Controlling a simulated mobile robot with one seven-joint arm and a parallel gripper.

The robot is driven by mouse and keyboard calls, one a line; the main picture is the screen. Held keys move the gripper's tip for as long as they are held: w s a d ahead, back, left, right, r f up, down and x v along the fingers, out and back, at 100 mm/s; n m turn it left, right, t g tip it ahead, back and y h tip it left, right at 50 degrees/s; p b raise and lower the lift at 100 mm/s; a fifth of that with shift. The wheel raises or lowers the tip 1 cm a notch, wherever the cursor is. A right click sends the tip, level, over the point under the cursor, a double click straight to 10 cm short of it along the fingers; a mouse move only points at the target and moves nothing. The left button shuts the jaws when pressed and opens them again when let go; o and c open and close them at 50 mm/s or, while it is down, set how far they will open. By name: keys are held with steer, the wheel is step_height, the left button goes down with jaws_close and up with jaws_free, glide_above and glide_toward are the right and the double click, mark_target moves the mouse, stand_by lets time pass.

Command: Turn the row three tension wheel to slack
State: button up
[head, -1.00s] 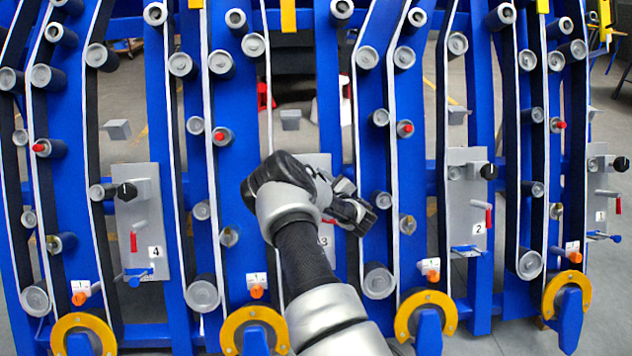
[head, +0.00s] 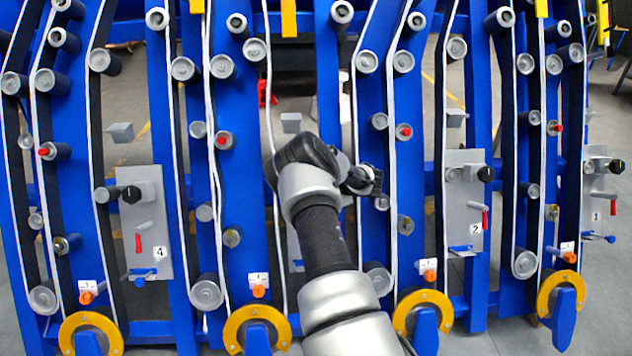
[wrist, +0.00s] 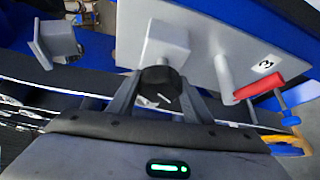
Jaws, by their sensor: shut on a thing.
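The row three tension wheel is a black knob (wrist: 158,80) with a white pointer line, on a grey block in the wrist view. My gripper (wrist: 158,95) has one finger on each side of the knob and is shut on it. The pointer line lies slanted between the fingers. The block stands on the grey row three plate (wrist: 205,45), which carries a label "3" (wrist: 265,64). In the head view my arm hides the knob and most of this plate.
A red-handled lever (wrist: 272,87) sticks out close to the right of my gripper. A grey bracket (wrist: 57,40) is at upper left. In the head view, plates four (head: 145,225) and two (head: 465,205) stand either side, among white-edged belts and rollers.

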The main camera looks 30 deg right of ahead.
steer(key=shift+n+g+p, duration=0.8)
steer(key=shift+n, duration=0.6)
steer(key=shift+d, duration=0.1)
steer(key=o, duration=1.1)
steer(key=shift+c, duration=0.2)
steer(key=p+v, duration=0.3)
steer(key=v, duration=1.4)
steer(key=shift+s+r, duration=0.15)
steer(key=shift+r, duration=0.05)
